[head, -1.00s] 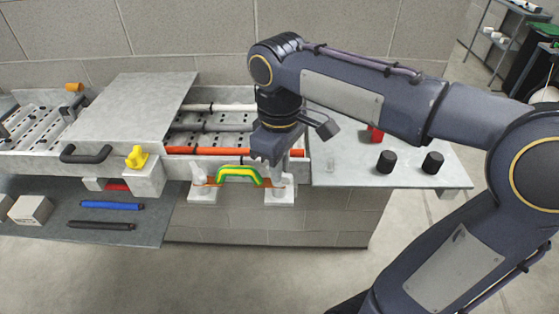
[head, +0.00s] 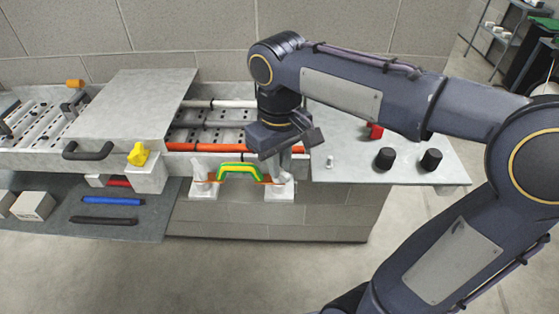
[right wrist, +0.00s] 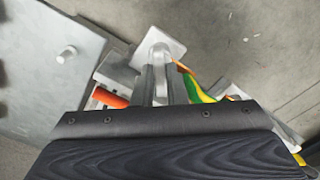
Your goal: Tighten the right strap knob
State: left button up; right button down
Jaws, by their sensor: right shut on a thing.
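The right strap knob (head: 279,183) is a pale white piece standing on a white foot at the right end of the green and yellow strap handle (head: 239,171). My right gripper (head: 275,168) comes down on it from above and is shut on it. In the right wrist view the fingers (right wrist: 156,82) close around the pale knob (right wrist: 160,52), whose top is partly hidden by them. A matching left strap knob (head: 200,180) stands at the strap's other end. My left gripper is not in view.
An orange rod (head: 205,147) lies in the open drive row just behind. A yellow knob (head: 138,154) sits to the left. Two black cylinders (head: 385,158) (head: 431,159), a red piece (head: 375,132) and a small pale peg (head: 330,162) stand on the right shelf (head: 355,172).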

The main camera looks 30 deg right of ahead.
jog(key=shift+r, duration=0.1)
jog(key=c, duration=1.5)
grip_release()
jog(key=shift+o, duration=0.2)
notch_tip(320, 180, up, 8)
jog(key=shift+f, duration=0.15)
